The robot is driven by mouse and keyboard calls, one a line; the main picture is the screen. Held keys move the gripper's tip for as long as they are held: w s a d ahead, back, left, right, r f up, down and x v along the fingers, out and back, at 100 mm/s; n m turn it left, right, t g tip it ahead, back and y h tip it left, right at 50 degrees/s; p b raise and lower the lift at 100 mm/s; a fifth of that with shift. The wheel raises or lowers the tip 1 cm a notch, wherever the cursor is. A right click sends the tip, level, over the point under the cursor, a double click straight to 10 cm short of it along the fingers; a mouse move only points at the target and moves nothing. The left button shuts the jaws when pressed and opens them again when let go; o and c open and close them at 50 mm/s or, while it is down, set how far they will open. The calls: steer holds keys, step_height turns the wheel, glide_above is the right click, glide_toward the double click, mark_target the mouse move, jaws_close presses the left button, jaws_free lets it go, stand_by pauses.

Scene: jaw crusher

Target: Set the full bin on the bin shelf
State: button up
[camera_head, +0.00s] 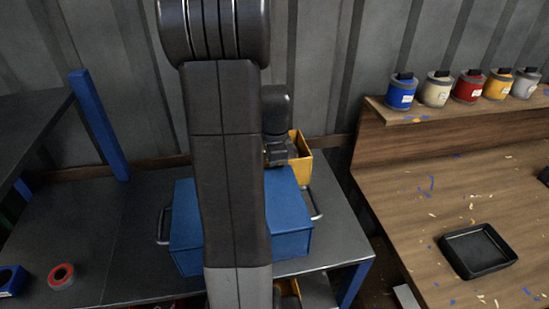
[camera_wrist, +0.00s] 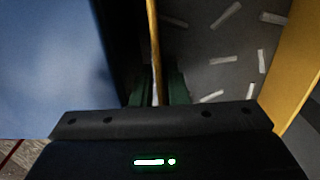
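The yellow bin (camera_head: 302,170) shows at the back right of the blue box in the head view, partly hidden by my arm and the box. In the wrist view its yellow far wall (camera_wrist: 298,50) is at the right, and several pale pieces lie on its dark inside. My gripper (camera_wrist: 158,88) points down with its green fingers on either side of the bin's near wall, and they look closed on it. In the head view the wrist (camera_head: 276,150) is beside the bin; the fingertips are hidden. I cannot tell if the bin is clear of the surface.
A blue box (camera_head: 288,215) with side handles stands on the dark bench (camera_head: 110,240), close to the bin. Another yellow bin (camera_head: 288,292) shows partly below. A wooden bench (camera_head: 400,200) at the right holds a black tray (camera_head: 478,252) and several paint cans. A blue post (camera_head: 98,125) stands at the left.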

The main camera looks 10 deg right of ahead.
step_height(320, 180, up, 11)
steer(key=shift+f+b, duration=0.1)
steer(key=shift+b, duration=0.25)
steer(key=shift+r, duration=0.55)
steer(key=a+n+h+b, duration=0.2)
steer(key=a+n+h, duration=0.1)
steer(key=n, duration=0.9)
steer(key=a+f+n+h+b, duration=0.1)
steer(key=a+n+h+b, duration=0.1)
steer(key=n, duration=1)
steer(key=a+n+h+b, duration=0.3)
steer(key=a+n+h, duration=0.1)
steer(key=n, duration=0.7)
steer(key=shift+a+f+n, duration=0.15)
steer(key=shift+a+n, duration=0.25)
steer(key=shift+a, duration=0.2)
steer(key=x, duration=0.8)
steer(key=shift+d, duration=0.1)
steer(key=shift+d+r+x, duration=0.15)
steer(key=shift+x, duration=1.25)
steer(key=shift+d+r+x, duration=0.15)
steer(key=shift+x, duration=1.25)
